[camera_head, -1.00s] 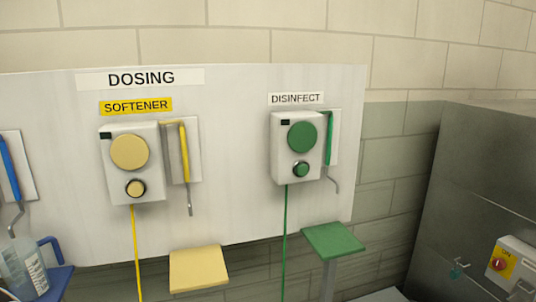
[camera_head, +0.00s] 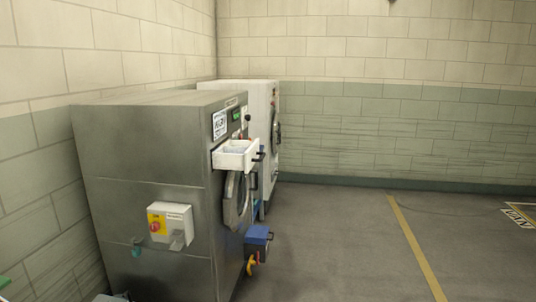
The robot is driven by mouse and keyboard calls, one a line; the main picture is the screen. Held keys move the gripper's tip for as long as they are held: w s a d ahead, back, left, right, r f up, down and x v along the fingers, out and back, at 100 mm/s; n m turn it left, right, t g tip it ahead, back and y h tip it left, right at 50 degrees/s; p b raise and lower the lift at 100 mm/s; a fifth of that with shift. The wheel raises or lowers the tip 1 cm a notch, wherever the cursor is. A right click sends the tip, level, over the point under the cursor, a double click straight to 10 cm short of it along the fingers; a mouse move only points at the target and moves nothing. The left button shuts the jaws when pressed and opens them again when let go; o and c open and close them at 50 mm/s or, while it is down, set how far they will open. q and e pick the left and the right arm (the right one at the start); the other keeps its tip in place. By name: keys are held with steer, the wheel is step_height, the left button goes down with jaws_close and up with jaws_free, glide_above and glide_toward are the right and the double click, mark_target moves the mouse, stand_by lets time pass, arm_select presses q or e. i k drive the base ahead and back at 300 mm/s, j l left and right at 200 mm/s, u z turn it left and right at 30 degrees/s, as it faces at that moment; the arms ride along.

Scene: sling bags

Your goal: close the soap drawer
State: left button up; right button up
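The white soap drawer (camera_head: 233,160) sticks out, open, from the upper front of a grey steel washing machine (camera_head: 145,170) on the left of the head view. The drawer has a dark handle (camera_head: 260,153) on its front end. Its inside looks grey, but the contents are too small to tell. Neither of my grippers is in view.
A white machine (camera_head: 262,115) stands behind the grey one. A switch box (camera_head: 171,224) with a red knob sits on its near side. A blue box (camera_head: 258,236) juts out low at its front. The floor (camera_head: 340,245) to the right is clear, with a yellow line.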

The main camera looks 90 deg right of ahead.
mark_target(242, 155)
steer(key=z, duration=2.7)
steer(key=u, duration=0.25)
